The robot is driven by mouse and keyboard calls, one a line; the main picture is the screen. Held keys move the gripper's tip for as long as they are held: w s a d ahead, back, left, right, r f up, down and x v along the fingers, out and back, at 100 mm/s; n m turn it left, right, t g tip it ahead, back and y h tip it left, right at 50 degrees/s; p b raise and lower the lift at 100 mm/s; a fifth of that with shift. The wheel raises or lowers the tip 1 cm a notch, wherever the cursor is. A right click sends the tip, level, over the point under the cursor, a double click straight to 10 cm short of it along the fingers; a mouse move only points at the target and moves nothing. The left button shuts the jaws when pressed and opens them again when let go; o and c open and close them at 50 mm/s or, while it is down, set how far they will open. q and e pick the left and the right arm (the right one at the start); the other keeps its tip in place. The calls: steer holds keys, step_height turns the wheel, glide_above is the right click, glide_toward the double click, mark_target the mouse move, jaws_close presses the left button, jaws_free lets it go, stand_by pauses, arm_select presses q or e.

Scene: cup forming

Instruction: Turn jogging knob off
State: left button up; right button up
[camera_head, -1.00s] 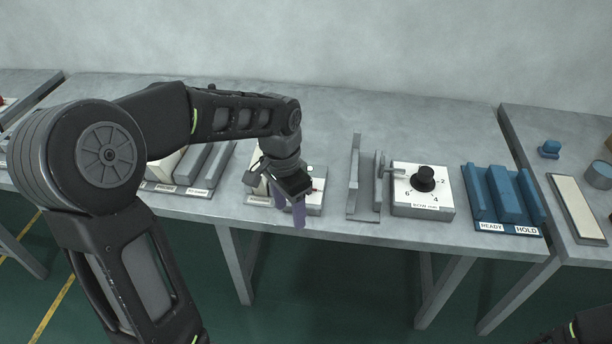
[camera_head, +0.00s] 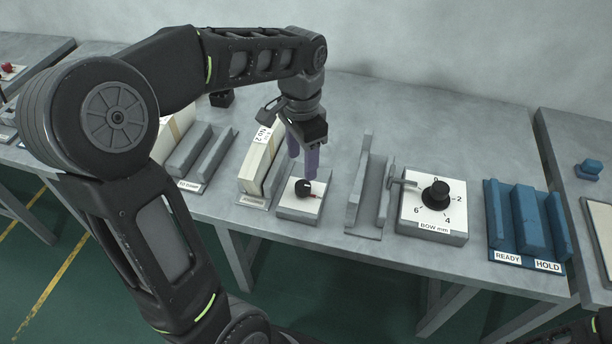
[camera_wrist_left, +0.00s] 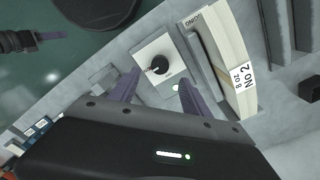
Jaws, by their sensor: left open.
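A small black knob (camera_head: 303,187) with a red mark beside it sits on a white-topped grey box (camera_head: 290,208) near the table's front edge. My left gripper (camera_head: 302,163) is open and empty, its purple fingers pointing down just above and behind the knob. In the left wrist view the knob (camera_wrist_left: 157,66) on its white plate lies between and just beyond the fingertips (camera_wrist_left: 158,80). No contact is clear.
A white block labelled No 2 (camera_head: 257,163) stands left of the knob box. To the right are a grey upright fixture (camera_head: 363,190), a larger BOW mm dial (camera_head: 436,195) and a blue READY/HOLD block (camera_head: 520,215). The table behind the knob is clear.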

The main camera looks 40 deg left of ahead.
mark_target(303, 185)
arm_select(q)
steer(key=shift+w+f, duration=0.1)
steer(key=shift+f, duration=3.9)
steer(key=shift+c, duration=0.3)
jaws_close()
